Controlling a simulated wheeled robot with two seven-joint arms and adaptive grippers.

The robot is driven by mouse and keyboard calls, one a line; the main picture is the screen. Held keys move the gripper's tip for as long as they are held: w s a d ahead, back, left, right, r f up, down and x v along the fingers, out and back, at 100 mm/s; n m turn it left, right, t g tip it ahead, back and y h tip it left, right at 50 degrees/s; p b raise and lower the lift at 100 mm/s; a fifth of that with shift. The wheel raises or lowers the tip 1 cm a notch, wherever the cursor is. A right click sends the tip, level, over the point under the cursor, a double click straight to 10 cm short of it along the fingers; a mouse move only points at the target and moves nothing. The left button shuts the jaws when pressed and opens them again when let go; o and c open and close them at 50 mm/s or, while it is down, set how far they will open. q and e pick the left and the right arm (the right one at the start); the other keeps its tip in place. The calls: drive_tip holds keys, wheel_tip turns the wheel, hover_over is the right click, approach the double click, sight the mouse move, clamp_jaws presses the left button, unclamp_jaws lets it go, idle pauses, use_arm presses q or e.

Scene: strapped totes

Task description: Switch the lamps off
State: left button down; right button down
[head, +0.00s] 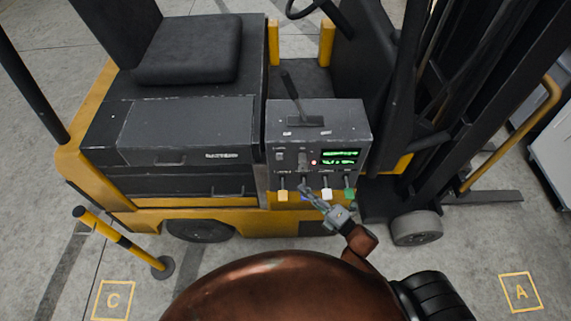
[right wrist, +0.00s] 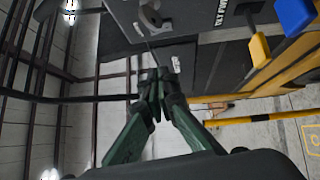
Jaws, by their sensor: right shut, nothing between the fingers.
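The control panel (head: 350,125) is a dark grey box on a forklift. Its front has two lit green displays (head: 340,157), a small red light (head: 314,162) and small switches (head: 280,156) to their left. Coloured handles, yellow (head: 283,195), white (head: 327,194) and green (head: 350,194), hang below, with a blue one partly hidden by my gripper. My right gripper (head: 304,188) is shut and empty in front of the panel's lower part. In the right wrist view its fingers (right wrist: 155,90) meet near the panel; a yellow handle (right wrist: 260,50) and a blue handle (right wrist: 295,15) show there. Which control works the lamps is unclear.
A black seat (head: 190,50) and a drawer unit (head: 185,130) are left of the panel. The mast (head: 465,110) and a wheel (head: 417,228) stand to its right. A yellow-black post (head: 125,243) stands at front left. Floor is clear around the marked square A (head: 520,291).

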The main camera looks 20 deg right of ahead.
drive_tip(key=p, duration=0.3)
approach(272, 154)
drive_tip(key=a, duration=0.3)
drive_tip(key=shift+w+d+r+p, duration=0.1)
drive_tip(key=shift+w+d+p, duration=0.05)
drive_tip(key=shift+w, duration=0.45)
drive_tip(key=shift+w+d+r+p, duration=0.1)
drive_tip(key=shift+w+d, duration=0.05)
drive_tip(key=shift+w, duration=0.4)
drive_tip(key=shift+w+d+r+p, duration=0.15)
drive_tip(key=shift+w+d, duration=0.05)
drive_tip(key=shift+w, duration=0.4)
